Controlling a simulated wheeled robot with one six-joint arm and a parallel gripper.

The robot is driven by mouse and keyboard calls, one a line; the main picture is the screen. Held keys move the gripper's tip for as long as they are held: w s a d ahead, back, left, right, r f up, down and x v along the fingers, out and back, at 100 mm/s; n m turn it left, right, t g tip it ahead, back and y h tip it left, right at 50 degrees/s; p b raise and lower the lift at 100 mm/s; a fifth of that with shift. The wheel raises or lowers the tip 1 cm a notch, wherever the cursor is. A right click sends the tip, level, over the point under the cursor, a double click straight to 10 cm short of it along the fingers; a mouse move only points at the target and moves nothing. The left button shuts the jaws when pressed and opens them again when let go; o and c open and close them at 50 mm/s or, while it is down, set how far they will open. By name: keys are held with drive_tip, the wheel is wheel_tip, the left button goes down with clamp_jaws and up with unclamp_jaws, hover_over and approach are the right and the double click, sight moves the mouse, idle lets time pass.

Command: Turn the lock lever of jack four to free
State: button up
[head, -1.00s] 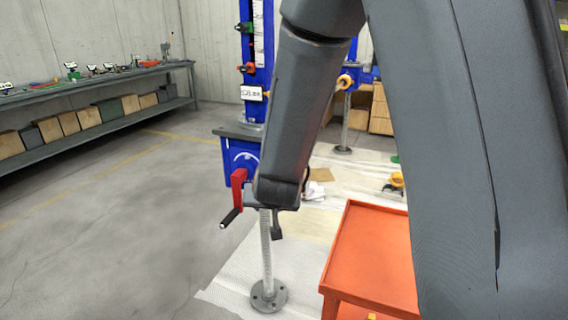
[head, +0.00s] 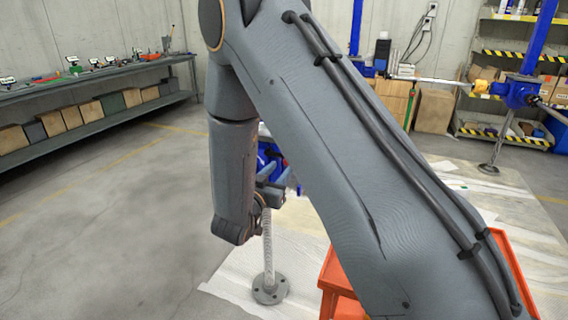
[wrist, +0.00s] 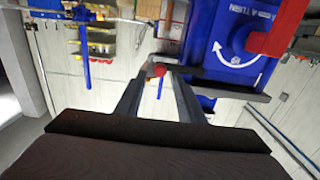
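The near blue screw jack (head: 264,152) is mostly hidden behind my arm in the head view; its threaded spindle (head: 268,240) and round foot show below. In the wrist view its blue body (wrist: 222,22) fills the upper right, with a white turn arrow and part of a red crank (wrist: 278,30). A small red ball knob (wrist: 159,70), perhaps the lock lever's end, shows between and just past the fingertips. No contact is clear. My gripper (wrist: 158,84) is open, its fingers apart on either side of the knob; it also shows in the head view (head: 272,184). No jack number is readable.
An orange cart (head: 338,280) stands right of the spindle, partly behind my arm. Another blue jack (head: 518,92) stands at the right. A long workbench (head: 90,85) runs along the left wall. The floor at left is clear.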

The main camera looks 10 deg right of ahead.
drive_tip(key=shift+p+x, duration=0.35)
drive_tip(key=shift+x, duration=1.6)
clamp_jaws()
